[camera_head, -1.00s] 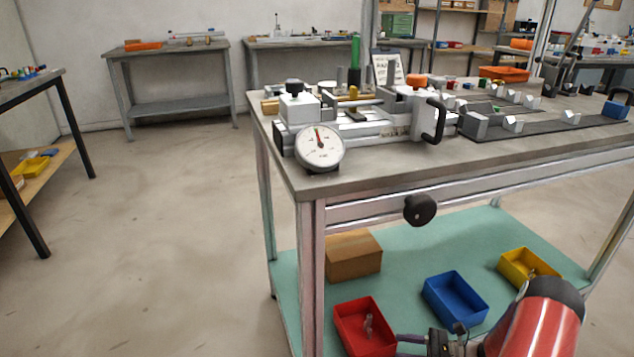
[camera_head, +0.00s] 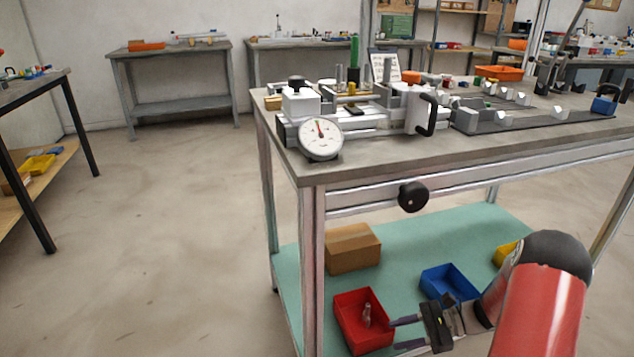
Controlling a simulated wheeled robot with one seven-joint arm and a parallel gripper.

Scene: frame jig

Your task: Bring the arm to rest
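My arm (camera_head: 545,305), red with a dark joint, reaches in from the lower right. My gripper (camera_head: 398,334) points left, its two dark fingers apart with nothing visible between them. In the picture its fingertips overlap the right edge of the red bin (camera_head: 347,337) on the workbench's lower shelf. I cannot tell from this view how far apart in depth they are. A small metal-looking piece (camera_head: 367,315) stands in the red bin.
The workbench (camera_head: 350,172) carries a jig with a dial gauge (camera_head: 321,138) and a black handle. A black knob (camera_head: 413,197) sticks out of its front. A blue bin (camera_head: 448,284), yellow bin (camera_head: 505,252) and cardboard box (camera_head: 353,248) are on the lower shelf. Floor (camera_head: 180,240) at left is clear.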

